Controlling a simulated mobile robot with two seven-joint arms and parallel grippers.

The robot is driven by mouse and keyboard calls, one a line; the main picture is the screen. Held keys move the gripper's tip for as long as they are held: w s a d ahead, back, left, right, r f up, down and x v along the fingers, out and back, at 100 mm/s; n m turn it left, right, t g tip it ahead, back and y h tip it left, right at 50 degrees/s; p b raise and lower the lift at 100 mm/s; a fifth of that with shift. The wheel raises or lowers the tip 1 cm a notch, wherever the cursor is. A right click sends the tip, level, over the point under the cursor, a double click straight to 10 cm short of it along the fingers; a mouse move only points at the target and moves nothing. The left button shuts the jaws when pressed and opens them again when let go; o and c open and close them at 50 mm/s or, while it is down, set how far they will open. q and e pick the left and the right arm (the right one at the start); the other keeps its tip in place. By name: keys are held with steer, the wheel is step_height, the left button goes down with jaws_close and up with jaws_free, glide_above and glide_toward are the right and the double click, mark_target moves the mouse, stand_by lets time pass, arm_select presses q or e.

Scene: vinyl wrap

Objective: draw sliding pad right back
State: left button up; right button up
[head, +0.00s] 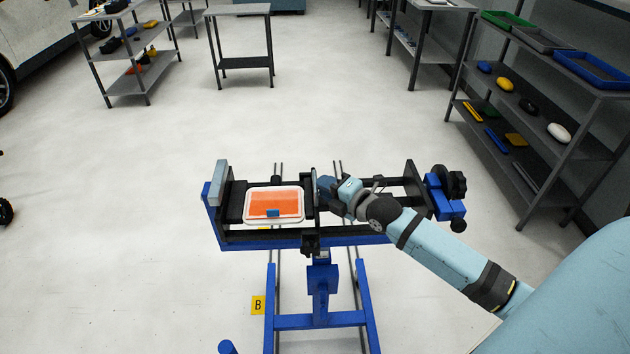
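A clamp fixture with a blue frame (262,242) stands in the middle of the head view, with black rails across its top. A dark upright plate (308,196), apparently the sliding pad, stands between the rails just right of an orange panel with a white rim (274,205). My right gripper (322,190) is at the right side of this plate, pointing left. Its fingers are small and partly hidden by its own body, so I cannot tell whether they are open or grip the pad. My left gripper is not in view.
A grey-and-black end pad (221,180) closes the fixture's left end. A black end plate (413,177) and a blue-and-black knob (450,196) are at its right end. A shelf rack (520,165) stands at the right. The floor around the fixture is mostly clear.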

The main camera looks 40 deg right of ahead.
mark_target(308, 196)
steer(key=shift+x, duration=1.95)
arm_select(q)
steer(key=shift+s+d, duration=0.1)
arm_select(e)
jaws_close()
steer(key=shift+d, duration=0.1)
